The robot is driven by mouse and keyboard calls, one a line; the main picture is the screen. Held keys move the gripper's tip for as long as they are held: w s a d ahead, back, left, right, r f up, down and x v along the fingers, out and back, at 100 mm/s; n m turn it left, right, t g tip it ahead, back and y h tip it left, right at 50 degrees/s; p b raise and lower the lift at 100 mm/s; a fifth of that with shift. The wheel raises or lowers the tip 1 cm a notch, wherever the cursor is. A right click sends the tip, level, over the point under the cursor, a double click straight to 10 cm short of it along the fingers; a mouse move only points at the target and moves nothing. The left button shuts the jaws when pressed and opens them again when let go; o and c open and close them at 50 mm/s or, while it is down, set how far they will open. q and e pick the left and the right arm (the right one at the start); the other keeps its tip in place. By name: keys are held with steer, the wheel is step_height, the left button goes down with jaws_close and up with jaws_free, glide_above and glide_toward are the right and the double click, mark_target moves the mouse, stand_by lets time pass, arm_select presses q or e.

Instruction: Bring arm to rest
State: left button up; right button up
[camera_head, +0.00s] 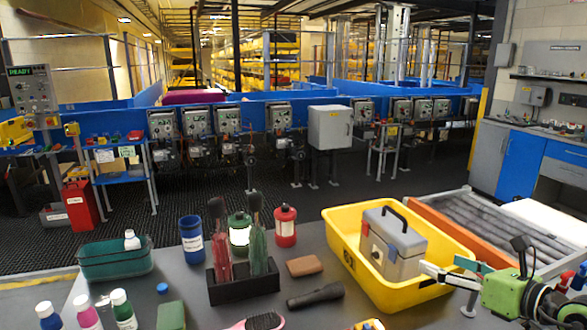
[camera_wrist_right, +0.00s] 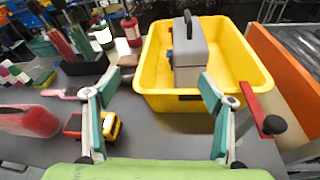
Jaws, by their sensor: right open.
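My right gripper (camera_head: 446,270) is at the lower right of the head view, in front of the yellow tray's right front side. In the right wrist view its two teal-padded fingers (camera_wrist_right: 150,88) are spread wide with nothing between them. The yellow tray (camera_head: 345,222) stands on the grey table, and it also shows beyond the fingers in the wrist view (camera_wrist_right: 152,70). A grey toolbox (camera_head: 394,240) with a black handle stands upright inside it. My left gripper is not in view.
A black holder (camera_head: 243,290) with tools, a blue canister (camera_head: 191,240) and a red canister (camera_head: 285,227) stand left of the tray. A black flashlight (camera_head: 315,295) lies in front. The roller conveyor (camera_head: 480,228) runs at the right. A small yellow-and-red toy truck (camera_wrist_right: 108,127) is near the left finger.

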steer(key=s+a+r+m+t+y, duration=0.2)
steer(key=a+r+m+t, duration=0.1)
steer(key=a+m, duration=0.3)
steer(key=s+d+f+m+g+h, duration=0.1)
steer(key=s+d+f+m+h, duration=0.15)
steer(key=f+m+h, duration=0.4)
steer(key=s+d+f+m+g+h, duration=0.15)
steer(key=s+f+m, duration=0.25)
steer(key=m, duration=0.6)
steer(key=s+d+f+m+h, duration=0.2)
steer(key=s+f+m+h, duration=0.3)
steer(key=m, duration=0.4)
steer(key=s+a+f+m+g+y, duration=0.25)
steer(key=s+a+f+g, duration=0.3)
steer(key=s+f, duration=0.45)
steer(key=s+a+f+m+g+y, duration=0.25)
steer(key=s+a+f+g, duration=0.25)
steer(key=s+a+f, duration=0.45)
steer(key=s+d+f+g, duration=0.1)
steer(key=s+f, duration=0.1)
steer(key=f, duration=0.9)
steer(key=s+d+f, duration=0.1)
steer(key=f, duration=1.1)
steer(key=s+d+f+g, duration=0.1)
steer(key=s+d+f, duration=0.2)
steer(key=s+f, duration=1.3)
steer(key=shift+s+f+h, duration=0.15)
steer(key=shift+s+h, duration=0.15)
steer(key=shift+s, duration=0.15)
steer(key=shift+d, duration=0.1)
